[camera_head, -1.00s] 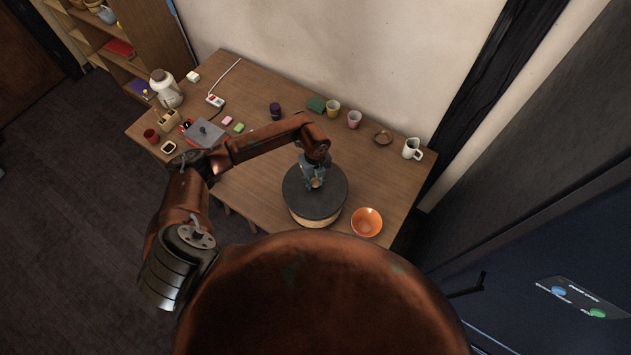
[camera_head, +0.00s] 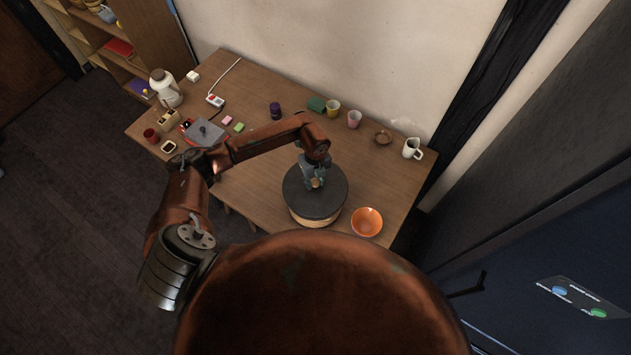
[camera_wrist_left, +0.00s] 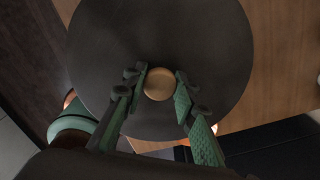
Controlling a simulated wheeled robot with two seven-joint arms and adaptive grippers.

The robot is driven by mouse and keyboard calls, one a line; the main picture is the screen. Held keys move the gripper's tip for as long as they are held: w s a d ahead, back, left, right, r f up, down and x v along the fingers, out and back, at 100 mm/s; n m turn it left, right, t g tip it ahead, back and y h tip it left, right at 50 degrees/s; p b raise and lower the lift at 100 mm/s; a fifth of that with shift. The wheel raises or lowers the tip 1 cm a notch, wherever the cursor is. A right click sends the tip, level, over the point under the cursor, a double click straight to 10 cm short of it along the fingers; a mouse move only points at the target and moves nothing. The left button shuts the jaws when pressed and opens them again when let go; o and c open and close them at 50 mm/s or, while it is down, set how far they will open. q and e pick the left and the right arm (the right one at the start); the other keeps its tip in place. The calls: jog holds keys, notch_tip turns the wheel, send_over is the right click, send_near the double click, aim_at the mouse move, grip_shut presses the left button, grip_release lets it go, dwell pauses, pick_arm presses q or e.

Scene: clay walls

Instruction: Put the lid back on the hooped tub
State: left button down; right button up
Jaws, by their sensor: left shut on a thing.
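The lid (camera_head: 314,200) is a wide, dark round disc with a small pale wooden knob, which shows in the left wrist view (camera_wrist_left: 159,84). It covers the top of the hooped tub (camera_head: 314,223), of which only a light wooden strip of side shows below the lid's near edge. I cannot tell whether the lid is fully seated or a little above the rim. My left gripper (camera_head: 315,183) reaches down from above and is shut on the lid's knob; its green fingers (camera_wrist_left: 160,90) stand on either side of it. My right gripper is not in view.
An orange bowl (camera_head: 367,222) stands close to the tub's right. A brown dish (camera_head: 383,137), a white mug (camera_head: 412,149) and cups (camera_head: 354,119) stand toward the back. A grey box (camera_head: 203,133) and small items fill the left of the table (camera_head: 265,190).

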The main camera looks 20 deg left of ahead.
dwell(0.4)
pick_arm(q)
jog(key=c, duration=1.5)
grip_release()
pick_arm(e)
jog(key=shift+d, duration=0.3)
pick_arm(q)
jog(key=o, duration=0.5)
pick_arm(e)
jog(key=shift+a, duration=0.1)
